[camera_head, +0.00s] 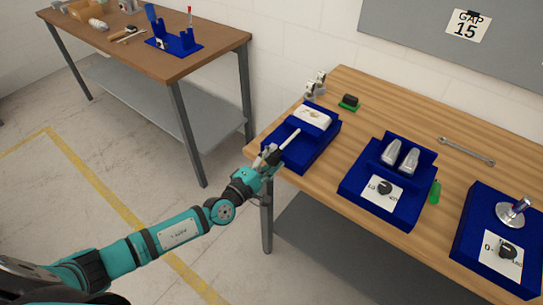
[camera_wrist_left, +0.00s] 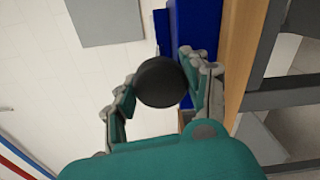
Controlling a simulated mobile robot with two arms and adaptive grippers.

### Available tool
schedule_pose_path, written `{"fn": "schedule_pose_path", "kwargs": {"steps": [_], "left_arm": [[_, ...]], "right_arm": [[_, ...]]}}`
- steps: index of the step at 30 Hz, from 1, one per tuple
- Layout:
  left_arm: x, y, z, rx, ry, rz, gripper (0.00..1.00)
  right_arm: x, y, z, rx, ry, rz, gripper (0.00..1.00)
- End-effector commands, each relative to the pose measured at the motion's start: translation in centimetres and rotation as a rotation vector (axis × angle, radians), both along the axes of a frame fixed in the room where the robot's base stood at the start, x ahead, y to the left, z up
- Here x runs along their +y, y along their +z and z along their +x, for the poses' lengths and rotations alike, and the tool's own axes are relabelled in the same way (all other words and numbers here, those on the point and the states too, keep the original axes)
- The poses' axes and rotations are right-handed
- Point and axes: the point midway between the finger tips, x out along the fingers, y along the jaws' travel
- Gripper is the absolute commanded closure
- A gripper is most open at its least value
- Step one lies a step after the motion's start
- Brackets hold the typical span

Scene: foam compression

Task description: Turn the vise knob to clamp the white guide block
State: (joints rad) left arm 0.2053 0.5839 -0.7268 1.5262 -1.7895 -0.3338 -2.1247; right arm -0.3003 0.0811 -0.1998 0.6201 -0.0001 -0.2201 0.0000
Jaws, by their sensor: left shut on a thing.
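The blue vise (camera_head: 302,137) stands at the left end of the wooden table, with the white guide block (camera_head: 313,116) on its top toward the back. A pale rod (camera_head: 289,139) shows on the vise near my gripper. My left gripper (camera_head: 266,160) is at the vise's front left side. In the left wrist view the round black knob (camera_wrist_left: 161,82) sits between the fingers of my left gripper (camera_wrist_left: 160,90), which is shut on it. In the head view the knob is hidden by the gripper. My right gripper is not in view.
Blue fixtures with black dials stand to the right, one with two grey metal pieces (camera_head: 400,156), one with a metal disc (camera_head: 513,212). A wrench (camera_head: 466,151) and a small green-and-black object (camera_head: 349,102) lie behind. Another table (camera_head: 215,35) stands at the back left.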

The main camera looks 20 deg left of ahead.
Motion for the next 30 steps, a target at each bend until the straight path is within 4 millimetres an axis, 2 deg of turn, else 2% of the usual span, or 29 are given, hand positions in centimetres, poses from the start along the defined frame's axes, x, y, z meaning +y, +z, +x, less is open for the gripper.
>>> {"fn": "schedule_pose_path", "kwargs": {"steps": [20,21,26,30], "left_arm": [[0.01,-0.32,-0.13,-0.015,-0.001,0.058,0.85],[0.01,-0.32,-0.13,-0.015,-0.001,0.057,0.49],[0.01,-0.22,-0.08,-0.016,-0.001,0.057,0.28],[0.02,-0.13,-0.04,-0.017,-0.001,0.056,0.27]], "right_arm": [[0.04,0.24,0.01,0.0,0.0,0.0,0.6],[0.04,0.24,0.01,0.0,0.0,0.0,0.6],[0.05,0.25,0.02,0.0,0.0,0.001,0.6],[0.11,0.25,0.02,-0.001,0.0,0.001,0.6]]}}
